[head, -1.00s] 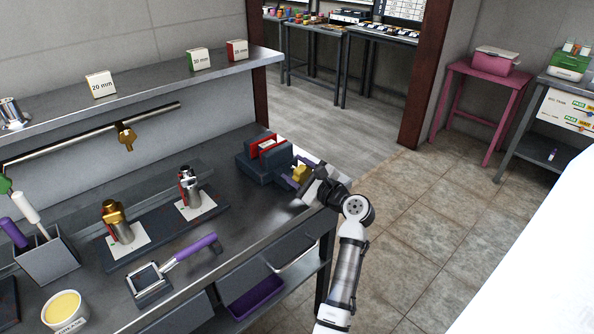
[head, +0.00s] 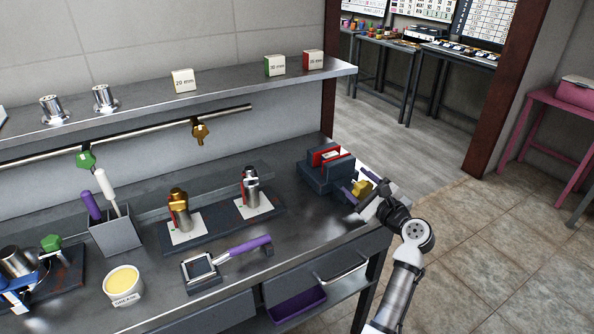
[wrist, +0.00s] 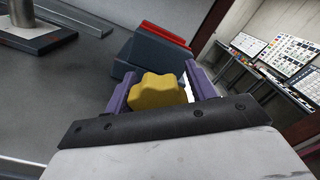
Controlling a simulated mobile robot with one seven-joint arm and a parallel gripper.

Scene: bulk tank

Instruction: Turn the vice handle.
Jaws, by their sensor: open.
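The vice (head: 328,172) is dark blue-grey with red jaw faces and sits at the right end of the steel bench. Its yellow lobed handle (head: 362,188) faces my arm. In the wrist view the handle (wrist: 158,92) lies between the two purple fingers of my gripper (wrist: 155,88). The fingers stand on either side of it, with a bright gap showing at its right. In the head view my gripper (head: 364,194) is at the front right edge of the bench, partly hidden by my wrist. The vice body (wrist: 148,52) is just beyond the handle.
On the bench stand a gold-topped fitting (head: 180,212), a silver fitting (head: 250,188), a purple-handled tool (head: 240,248), a grease tub (head: 123,284) and a holder (head: 116,238). A shelf (head: 225,96) runs above. Tiled floor (head: 490,250) is open to the right.

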